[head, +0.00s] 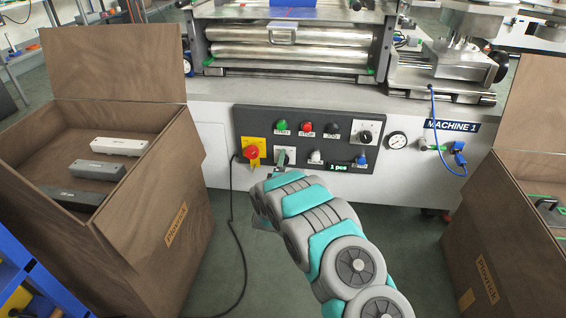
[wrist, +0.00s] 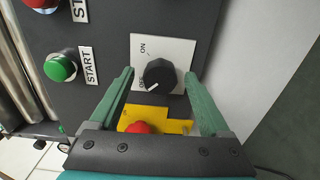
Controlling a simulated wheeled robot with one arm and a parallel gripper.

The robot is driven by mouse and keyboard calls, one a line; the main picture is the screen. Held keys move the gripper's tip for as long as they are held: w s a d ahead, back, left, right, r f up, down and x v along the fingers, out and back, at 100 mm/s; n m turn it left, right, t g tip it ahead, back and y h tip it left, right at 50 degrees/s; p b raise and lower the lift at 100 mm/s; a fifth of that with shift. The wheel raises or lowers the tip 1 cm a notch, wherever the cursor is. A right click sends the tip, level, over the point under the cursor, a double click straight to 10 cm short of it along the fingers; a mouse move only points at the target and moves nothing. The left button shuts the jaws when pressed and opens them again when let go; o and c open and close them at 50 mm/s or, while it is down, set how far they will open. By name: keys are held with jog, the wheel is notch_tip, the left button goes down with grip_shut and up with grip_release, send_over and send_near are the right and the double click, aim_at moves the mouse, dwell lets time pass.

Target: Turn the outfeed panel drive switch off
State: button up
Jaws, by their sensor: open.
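In the wrist view a black rotary switch (wrist: 160,75) sits on a white plate (wrist: 178,48) marked ON. The knob's white pointer line faces the lower left, away from ON. My gripper (wrist: 161,78) is open, with one green finger on each side of the switch; I cannot tell whether they touch it. In the head view my gripper (head: 281,160) is at the dark control panel (head: 345,118), partly hiding the switch's white plate (head: 291,152). No outfeed label is readable.
A red button (head: 251,152) on a yellow plate is just left of my gripper. Green (head: 282,126) and red (head: 305,127) buttons and another knob (head: 365,136) share the panel. Brown boxes stand left (head: 150,215) and right (head: 515,235). A cable hangs at left.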

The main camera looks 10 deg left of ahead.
jog(key=s, duration=0.7)
jog(key=shift+a, duration=0.15)
jog(key=shift+w, duration=0.1)
jog(key=s+d+r+m+g+y, duration=0.2)
jog(key=s+d+r+m+g, duration=0.7)
jog(key=s+d+r, duration=0.25)
jog(key=s+d+r+m+g, duration=0.3)
jog(key=s+d, duration=0.1)
jog(key=s, duration=1.1)
jog(key=s+d+r+m+g+h+p, duration=0.1)
jog(key=s+d+r+m+g, duration=0.2)
jog(key=s, duration=1.3)
jog(key=s+d+r+m+g+p, duration=0.1)
jog(key=s+d, duration=0.5)
jog(key=s, duration=0.9)
notch_tip(320, 180, up, 3)
jog(key=m+g, duration=0.1)
jog(key=g, duration=0.2)
jog(key=shift+s+m+g, duration=0.15)
jog(key=shift+m+g, duration=0.25)
jog(key=shift+f, duration=0.1)
